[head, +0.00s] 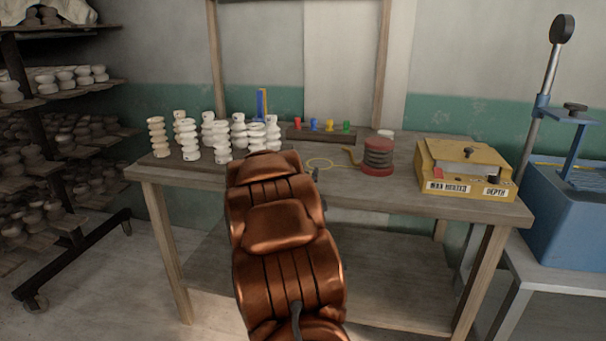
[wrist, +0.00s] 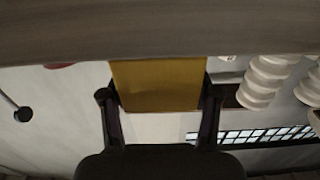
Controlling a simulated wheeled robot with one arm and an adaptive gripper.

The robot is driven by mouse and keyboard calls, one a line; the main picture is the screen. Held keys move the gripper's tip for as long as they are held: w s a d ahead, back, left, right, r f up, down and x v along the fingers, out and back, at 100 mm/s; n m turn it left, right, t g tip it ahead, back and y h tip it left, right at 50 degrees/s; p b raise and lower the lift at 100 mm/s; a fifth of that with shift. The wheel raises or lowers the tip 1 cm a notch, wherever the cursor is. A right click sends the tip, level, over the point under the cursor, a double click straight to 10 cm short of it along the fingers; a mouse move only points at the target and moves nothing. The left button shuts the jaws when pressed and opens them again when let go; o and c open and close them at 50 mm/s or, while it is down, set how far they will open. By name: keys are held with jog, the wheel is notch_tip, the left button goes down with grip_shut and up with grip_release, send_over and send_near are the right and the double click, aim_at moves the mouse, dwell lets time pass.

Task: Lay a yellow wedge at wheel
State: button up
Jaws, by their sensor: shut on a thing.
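My gripper (wrist: 158,98) is shut on a yellow wedge (wrist: 158,82), with one dark finger on each side of it in the wrist view. The wedge's far edge meets the grey-brown band of the table; I cannot tell whether they touch. In the head view my copper arm hides the wedge and most of the gripper. A red and dark round stack (head: 377,157), which looks like the wheel, stands on the table (head: 420,198) to the right of my arm. A small curved yellow piece (head: 351,155) is beside its left side.
A yellow ring (head: 320,164) is marked on the table left of the stack. Several white ribbed pieces (head: 221,141) stand at the left. A rack with small coloured pieces (head: 322,136) is at the back. A yellow box (head: 462,166) sits at the right.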

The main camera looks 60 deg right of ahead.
jog(key=shift+f, duration=0.15)
jog(key=o, duration=1.4)
jog(key=shift+o, duration=0.2)
jog(key=shift+a+r, duration=0.1)
jog(key=shift+r, duration=0.1)
jog(key=shift+s+a, duration=0.15)
jog(key=shift+a, duration=0.15)
jog(key=v, duration=1.1)
jog(key=shift+b, duration=0.4)
jog(key=shift+a, duration=0.1)
